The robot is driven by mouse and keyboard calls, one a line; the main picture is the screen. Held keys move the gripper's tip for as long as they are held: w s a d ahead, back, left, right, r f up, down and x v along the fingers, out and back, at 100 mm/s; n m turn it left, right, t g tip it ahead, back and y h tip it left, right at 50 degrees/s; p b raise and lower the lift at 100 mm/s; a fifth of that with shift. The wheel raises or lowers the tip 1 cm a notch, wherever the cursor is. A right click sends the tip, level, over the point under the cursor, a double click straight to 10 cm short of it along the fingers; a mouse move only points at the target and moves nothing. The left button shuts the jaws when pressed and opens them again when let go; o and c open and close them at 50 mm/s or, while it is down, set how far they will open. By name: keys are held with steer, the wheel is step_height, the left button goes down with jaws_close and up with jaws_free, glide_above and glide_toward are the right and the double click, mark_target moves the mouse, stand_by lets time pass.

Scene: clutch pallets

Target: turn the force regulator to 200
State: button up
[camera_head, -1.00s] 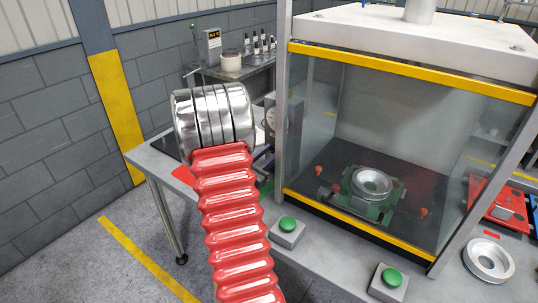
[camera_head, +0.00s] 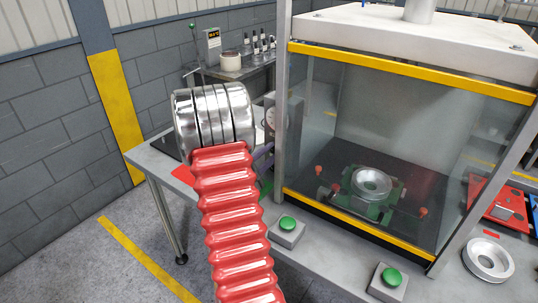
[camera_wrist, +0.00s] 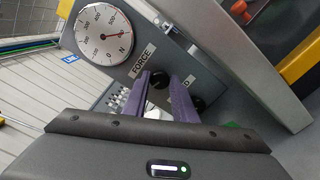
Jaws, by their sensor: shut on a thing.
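The force regulator (camera_wrist: 157,84) is a dark round knob below the FORCE label on a grey panel. My gripper (camera_wrist: 163,80) has its two purple fingers on either side of this knob and is shut on it. Above it is a round white dial (camera_wrist: 103,32) with a red needle; its reading is too small to make out. In the head view the dial (camera_head: 270,119) shows edge-on beside the press frame. A bit of my purple gripper (camera_head: 262,156) shows there, mostly hidden behind my red arm cover, and the knob is hidden.
A second dark knob (camera_wrist: 197,103) sits close to the right finger, beside a mostly hidden label. The glass-fronted press (camera_head: 400,140) stands right of my arm. Two green buttons (camera_head: 288,224) (camera_head: 392,278) are on the table's front edge. A metal ring (camera_head: 489,260) lies at right.

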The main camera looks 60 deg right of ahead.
steer(key=m, duration=0.5)
steer(key=shift+s+f, duration=0.1)
steer(key=shift+m, duration=0.4)
steer(key=o, duration=1)
steer(key=shift+a, duration=0.1)
steer(key=a, duration=0.4)
steer(key=w+a, duration=0.1)
steer(key=a, duration=0.4)
steer(key=w+a, duration=0.1)
steer(key=a, duration=0.3)
steer(key=shift+w+a+f, duration=0.1)
steer(key=shift+a, duration=0.1)
